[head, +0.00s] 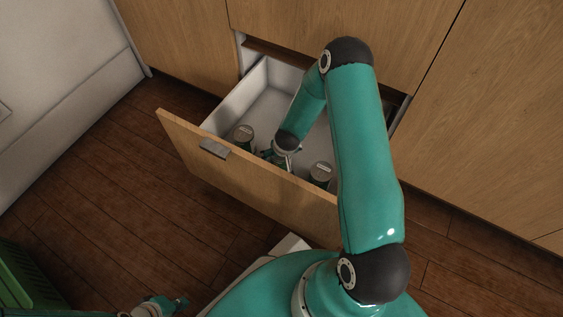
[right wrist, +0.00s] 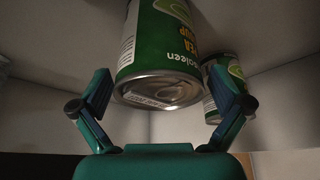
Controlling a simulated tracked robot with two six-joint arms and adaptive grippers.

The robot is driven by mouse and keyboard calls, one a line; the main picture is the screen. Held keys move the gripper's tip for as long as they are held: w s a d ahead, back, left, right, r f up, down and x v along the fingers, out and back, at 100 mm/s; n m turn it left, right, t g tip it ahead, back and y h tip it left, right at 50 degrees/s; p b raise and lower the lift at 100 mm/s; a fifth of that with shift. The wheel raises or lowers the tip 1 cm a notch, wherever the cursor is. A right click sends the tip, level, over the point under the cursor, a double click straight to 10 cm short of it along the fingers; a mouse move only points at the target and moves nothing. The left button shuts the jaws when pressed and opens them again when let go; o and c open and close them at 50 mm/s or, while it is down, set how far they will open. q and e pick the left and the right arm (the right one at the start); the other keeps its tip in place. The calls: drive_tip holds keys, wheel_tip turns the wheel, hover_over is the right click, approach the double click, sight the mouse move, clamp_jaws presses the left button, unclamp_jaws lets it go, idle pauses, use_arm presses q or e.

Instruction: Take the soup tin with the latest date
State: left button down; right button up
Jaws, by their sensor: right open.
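In the head view, a soup tin (head: 243,135) stands at the left in the open drawer and another tin (head: 320,174) stands at the right. My right gripper (head: 281,156) is down in the drawer between them. In the right wrist view, my open right gripper (right wrist: 160,85) has its fingers either side of a green pea soup tin (right wrist: 157,45), with gaps to both. A pale label on that tin's lid (right wrist: 160,95) is too small to read. A second green tin (right wrist: 222,75) is partly hidden by the right finger. My left gripper (head: 170,304) is low at the left, away from the drawer; its jaw opening is unclear.
The wooden drawer front (head: 240,173) with its grey handle (head: 214,149) stands pulled out from the cabinet. The drawer's white back part (head: 270,103) looks empty. A green crate (head: 25,285) is on the floor at the lower left.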

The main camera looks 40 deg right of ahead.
drive_tip(key=shift+w+d+f, duration=0.15)
drive_tip(key=shift+w+f, duration=0.05)
drive_tip(key=shift+f, duration=0.3)
drive_tip(key=shift+c, duration=0.3)
drive_tip(key=shift+r, duration=0.1)
drive_tip(key=c, duration=1.5)
